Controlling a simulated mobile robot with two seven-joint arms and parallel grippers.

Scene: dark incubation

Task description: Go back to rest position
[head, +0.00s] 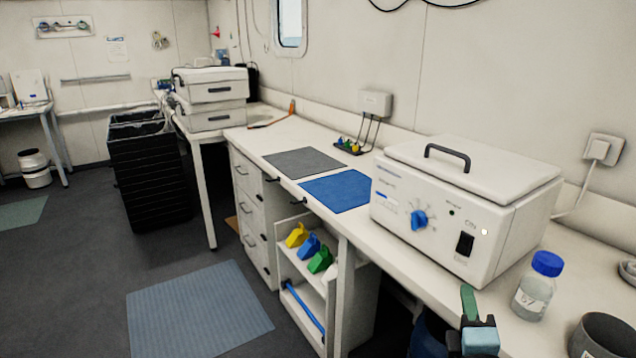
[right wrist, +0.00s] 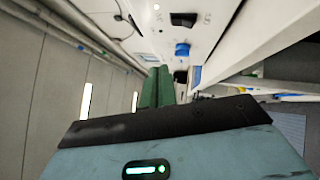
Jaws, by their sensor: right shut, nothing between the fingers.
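My right gripper (head: 468,294) is at the bottom of the head view, in front of the counter's front edge and below the white box-shaped device. Its green fingers are together and hold nothing. In the right wrist view the closed green fingers (right wrist: 157,88) point toward the white device's front with its blue knob. My left gripper is not in the head view.
The white lidded device (head: 520,236) stands on the counter, with a blue-capped bottle (head: 534,290) and a dark grey cup (head: 600,338) to its right. A blue mat (head: 337,190) and a grey mat (head: 303,162) lie left of it. Open shelves (head: 302,268) are below.

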